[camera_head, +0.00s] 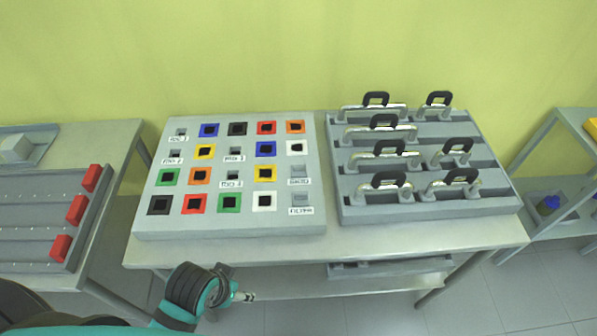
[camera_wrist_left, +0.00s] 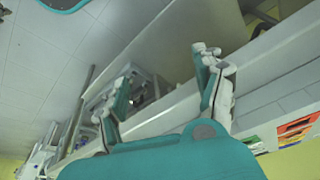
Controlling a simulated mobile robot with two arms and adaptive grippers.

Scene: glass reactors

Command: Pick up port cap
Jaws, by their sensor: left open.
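A grey board (camera_head: 230,227) on the table holds rows of square pieces in several colours with dark centres, such as a blue one (camera_head: 208,130) and a red one (camera_head: 193,204). Some slots carry small labels that are too small to read surely. I cannot tell which piece is the port cap. My left gripper (camera_head: 238,296) is below and in front of the table's front edge, apart from the board. In the left wrist view its two fingers (camera_wrist_left: 165,65) are spread with nothing between them. My right gripper is not in view.
A grey rack (camera_head: 440,211) at right holds several metal pieces with black handles (camera_head: 390,180). A left table carries a grooved tray (camera_head: 35,225) with red blocks (camera_head: 76,210). A shelf (camera_head: 560,185) stands at right. The table's front strip (camera_head: 400,238) is bare.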

